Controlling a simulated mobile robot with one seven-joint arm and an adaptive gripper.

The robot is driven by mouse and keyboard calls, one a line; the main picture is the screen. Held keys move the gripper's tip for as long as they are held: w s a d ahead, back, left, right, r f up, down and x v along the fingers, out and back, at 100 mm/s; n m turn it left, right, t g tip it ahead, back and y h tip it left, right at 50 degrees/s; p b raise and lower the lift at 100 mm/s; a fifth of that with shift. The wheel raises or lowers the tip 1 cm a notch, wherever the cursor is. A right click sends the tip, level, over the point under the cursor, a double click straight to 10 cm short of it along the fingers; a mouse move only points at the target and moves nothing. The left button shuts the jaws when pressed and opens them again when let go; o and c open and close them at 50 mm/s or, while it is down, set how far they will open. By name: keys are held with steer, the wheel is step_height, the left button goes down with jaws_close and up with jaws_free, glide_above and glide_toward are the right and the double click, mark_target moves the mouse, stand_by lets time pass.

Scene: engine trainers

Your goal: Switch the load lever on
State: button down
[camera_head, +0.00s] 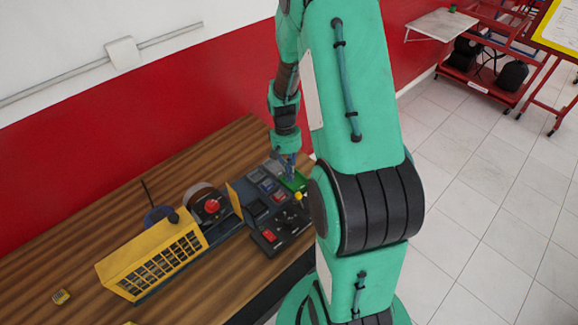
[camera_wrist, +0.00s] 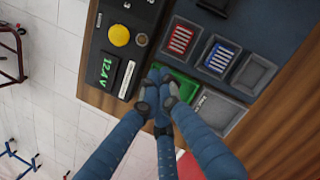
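The control panel (camera_head: 262,207) lies on the wooden bench, with dark modules, a red button and a yellow knob (camera_wrist: 119,35). I cannot pick out a lever clearly labelled as the load lever; the fingers may hide part of it. My gripper (camera_wrist: 157,94) points down over the panel, its fingertips close together at a green tray-like part (camera_wrist: 183,86). I see nothing between the fingertips, and contact with the panel is unclear. In the head view the gripper (camera_head: 290,170) is small, above the same green part. A display reading 12.4V (camera_wrist: 108,71) is beside the fingers.
A red module (camera_wrist: 181,40), a blue module (camera_wrist: 218,57) and grey modules (camera_wrist: 253,75) sit near the fingers. A yellow unit with a black grille (camera_head: 160,262) stands left of the panel. The bench (camera_head: 75,255) is mostly bare at the left. A red wall runs behind.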

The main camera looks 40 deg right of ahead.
mark_target(300, 200)
steer(key=shift+s+a+r, duration=0.1)
steer(key=shift+s+a, duration=0.2)
steer(key=shift+s, duration=0.3)
steer(key=shift+s+a+f, duration=0.1)
steer(key=shift+s+a, duration=0.15)
steer(key=shift+s, duration=0.4)
steer(key=shift+s+a+r, duration=0.1)
steer(key=shift+s+a, duration=0.2)
steer(key=shift+s, duration=0.3)
steer(key=shift+s+r+t+b, duration=0.4)
steer(key=shift+s+t, duration=0.2)
steer(key=shift+t, duration=0.2)
steer(key=shift+s+r+t, duration=0.15)
steer(key=shift+s+t, duration=0.1)
steer(key=shift+t, duration=0.05)
steer(key=shift+s+r+t+b, duration=0.2)
steer(key=shift+s+t+b, duration=0.3)
steer(key=shift+t, duration=0.05)
steer(key=shift+s+r+t+b, duration=0.15)
steer(key=shift+s+t+b, duration=0.35)
steer(key=shift+t, duration=0.05)
steer(key=s, duration=0.3)
steer(key=shift+r+b, duration=0.3)
steer(key=shift+b, duration=0.05)
steer(key=shift+r, duration=0.25)
steer(key=shift+r+p, duration=0.5)
